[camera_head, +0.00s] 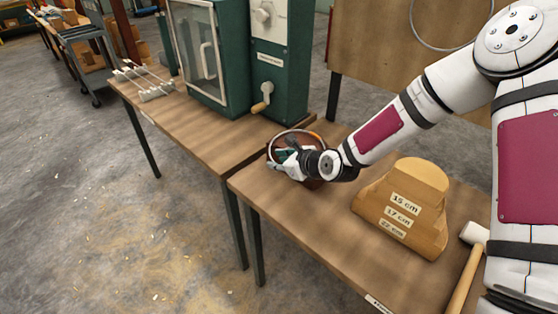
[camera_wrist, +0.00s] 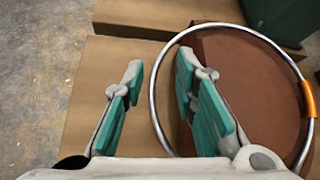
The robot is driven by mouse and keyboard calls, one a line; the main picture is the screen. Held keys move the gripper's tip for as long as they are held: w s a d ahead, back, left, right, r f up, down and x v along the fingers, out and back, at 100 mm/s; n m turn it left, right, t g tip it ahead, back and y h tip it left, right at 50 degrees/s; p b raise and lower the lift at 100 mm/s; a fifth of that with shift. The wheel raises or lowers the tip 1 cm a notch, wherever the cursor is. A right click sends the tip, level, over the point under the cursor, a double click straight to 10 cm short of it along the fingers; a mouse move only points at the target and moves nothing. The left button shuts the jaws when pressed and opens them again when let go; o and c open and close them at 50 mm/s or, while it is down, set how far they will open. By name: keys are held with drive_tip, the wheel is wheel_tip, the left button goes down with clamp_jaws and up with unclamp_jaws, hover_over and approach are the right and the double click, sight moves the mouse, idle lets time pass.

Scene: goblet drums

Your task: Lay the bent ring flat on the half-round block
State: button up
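The ring (camera_wrist: 152,95) is a thin silver hoop with an orange band (camera_wrist: 308,98) on its right side in the wrist view. It rests against or over a dark red-brown object (camera_wrist: 250,75), and its bend is hard to make out. In the head view the ring (camera_head: 290,131) is partly hidden by my gripper (camera_head: 284,160). My gripper (camera_wrist: 160,65) is open, with the ring's left rim between its spread fingers and a gap to each. The wooden half-round block (camera_head: 425,178) is stepped, labelled 15, 17 and 22 cm, and stands bare to the right.
A mallet (camera_head: 468,265) lies right of the block on the table (camera_head: 285,215). A green cabinet machine (camera_head: 280,60) with a crank stands on the adjoining bench (camera_head: 195,130) behind. A larger hoop (camera_head: 420,38) hangs on a board. Tabletop between ring and block is clear.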

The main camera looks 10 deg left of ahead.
drive_tip(key=o, duration=0.6)
drive_tip(key=shift+d+r, duration=0.1)
drive_tip(key=shift+d, duration=0.05)
drive_tip(key=v, duration=1.1)
drive_tip(key=shift+s+d+r, duration=0.15)
drive_tip(key=shift+s+r, duration=0.05)
drive_tip(key=shift+s, duration=0.15)
